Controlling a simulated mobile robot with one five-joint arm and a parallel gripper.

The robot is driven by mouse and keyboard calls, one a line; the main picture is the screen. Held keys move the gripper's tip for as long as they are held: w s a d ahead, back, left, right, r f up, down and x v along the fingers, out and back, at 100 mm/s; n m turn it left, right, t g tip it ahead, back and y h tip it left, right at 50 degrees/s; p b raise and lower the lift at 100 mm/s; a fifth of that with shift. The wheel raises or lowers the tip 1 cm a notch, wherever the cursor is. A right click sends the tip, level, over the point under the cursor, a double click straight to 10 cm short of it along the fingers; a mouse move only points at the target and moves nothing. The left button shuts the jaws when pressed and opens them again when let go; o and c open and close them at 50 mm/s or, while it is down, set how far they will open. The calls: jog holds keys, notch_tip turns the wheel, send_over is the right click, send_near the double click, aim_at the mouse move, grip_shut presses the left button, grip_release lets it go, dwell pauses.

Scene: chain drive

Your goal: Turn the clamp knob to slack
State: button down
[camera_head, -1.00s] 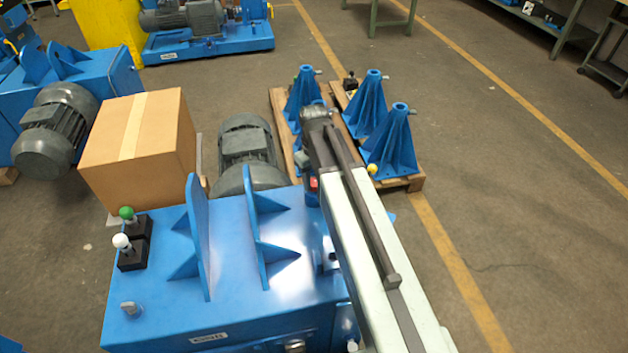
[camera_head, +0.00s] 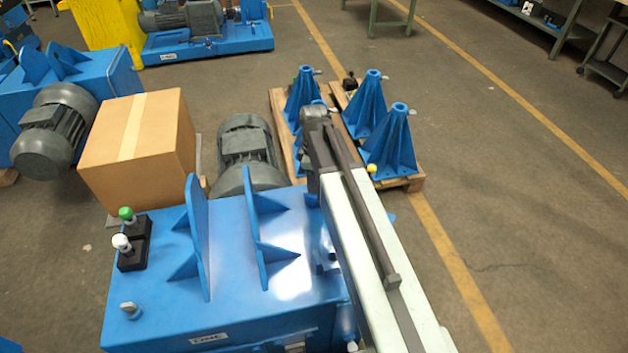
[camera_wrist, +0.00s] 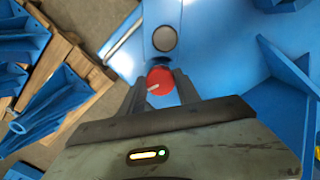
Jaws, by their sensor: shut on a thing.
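The clamp knob (camera_wrist: 159,76) is red with a pale mark on its face. It shows in the wrist view in front of the blue machine housing (camera_wrist: 215,65). My gripper (camera_wrist: 161,84) has one dark finger on each side of the knob and is shut on it. In the head view, my arm reaches over the right side of the blue housing (camera_head: 235,290), and the knob is hidden there. How far the knob is turned is hard to tell.
Two upright blue plates (camera_head: 196,235) stand on the housing. Two small knobs, green (camera_head: 126,213) and white (camera_head: 121,242), are at its left. A cardboard box (camera_head: 135,150) and a grey motor (camera_head: 247,150) lie behind. Blue stands (camera_head: 392,145) sit on pallets beyond my arm.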

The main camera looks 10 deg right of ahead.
dwell(0.3)
jog(key=c, duration=0.9)
grip_release()
jog(key=shift+r, duration=0.1)
notch_tip(320, 180, up, 8)
jog(key=p, duration=0.8)
jog(key=shift+f, duration=0.2)
